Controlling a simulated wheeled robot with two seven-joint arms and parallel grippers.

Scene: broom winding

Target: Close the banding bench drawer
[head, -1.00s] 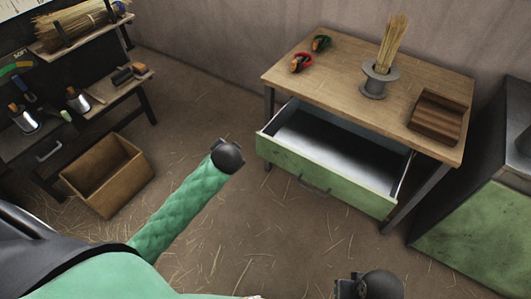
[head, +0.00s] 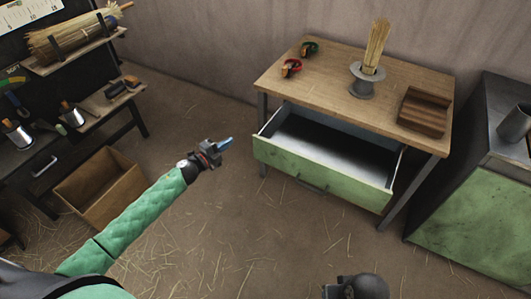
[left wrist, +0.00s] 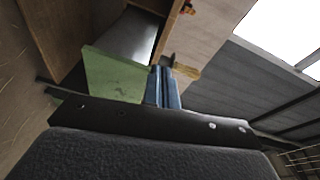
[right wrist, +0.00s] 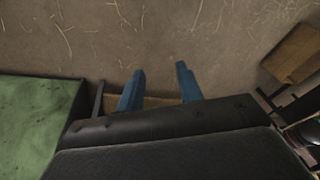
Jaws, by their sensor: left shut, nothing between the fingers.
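The banding bench (head: 345,88) has a wooden top and grey legs. Its drawer (head: 320,172) is pulled well out, with a scuffed green front, a dark bar handle and an empty-looking grey inside. The drawer's green front also shows in the left wrist view (left wrist: 112,76). My left gripper (head: 229,142) is shut and empty, left of the drawer front and apart from it. Its blue fingers lie together in the left wrist view (left wrist: 163,86). My right gripper (right wrist: 160,88) is open and empty above the straw-strewn floor; its fingers are not visible in the head view.
A green-sided cabinet (head: 470,215) stands at right. A cardboard box (head: 100,187) sits at left. The floor before the drawer is clear.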

